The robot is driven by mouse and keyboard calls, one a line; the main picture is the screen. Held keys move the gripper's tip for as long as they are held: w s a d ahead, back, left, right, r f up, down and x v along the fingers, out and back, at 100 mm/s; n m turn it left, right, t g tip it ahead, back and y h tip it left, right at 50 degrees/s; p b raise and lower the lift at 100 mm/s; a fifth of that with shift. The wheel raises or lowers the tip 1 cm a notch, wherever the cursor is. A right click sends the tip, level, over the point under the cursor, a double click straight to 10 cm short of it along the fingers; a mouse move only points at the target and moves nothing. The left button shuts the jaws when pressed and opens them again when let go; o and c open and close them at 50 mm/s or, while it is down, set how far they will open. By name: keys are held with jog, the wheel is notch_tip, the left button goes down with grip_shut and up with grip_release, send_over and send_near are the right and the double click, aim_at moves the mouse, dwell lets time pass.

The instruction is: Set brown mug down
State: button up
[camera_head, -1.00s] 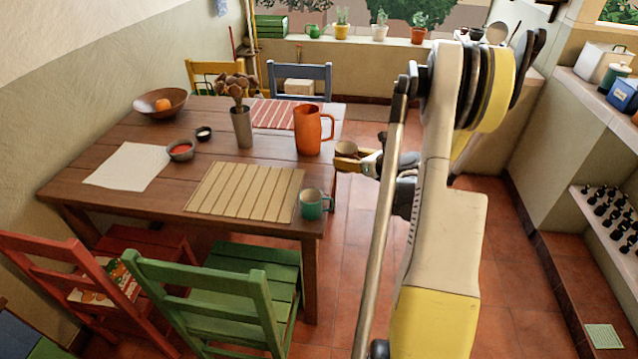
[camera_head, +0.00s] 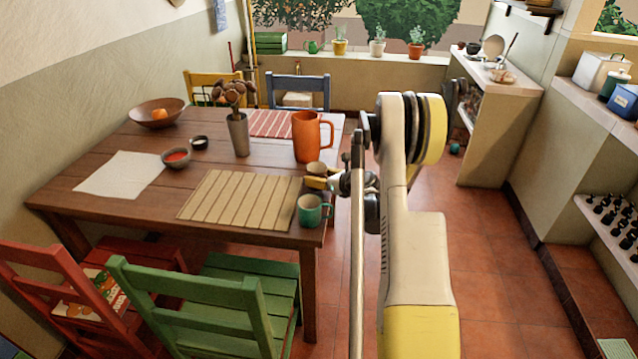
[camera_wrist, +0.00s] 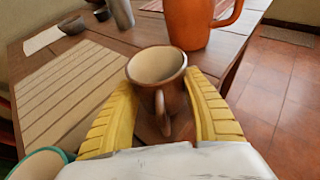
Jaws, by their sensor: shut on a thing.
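The brown mug (camera_wrist: 174,92) is upright between the two yellow fingers of my gripper (camera_wrist: 160,110) in the wrist view, its handle toward me. In the head view the mug (camera_head: 316,169) shows at the right edge of the wooden table (camera_head: 130,212), with my gripper (camera_head: 322,183) shut around it. The mug appears over or at the tabletop, between the orange pitcher and the green mug; I cannot tell whether its base touches the wood.
An orange pitcher (camera_head: 306,138) stands just behind the mug. A green mug (camera_head: 310,210) stands in front, near the table corner. A slatted placemat (camera_head: 240,200) lies to the left. A grey vase (camera_head: 239,135) and small bowls (camera_head: 176,158) stand farther left.

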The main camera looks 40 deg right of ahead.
jog(key=shift+f, duration=0.55)
jog(key=shift+r, duration=0.2)
jog(key=shift+f, duration=0.1)
jog(key=o, duration=1.3)
jog(key=shift+f, duration=0.1)
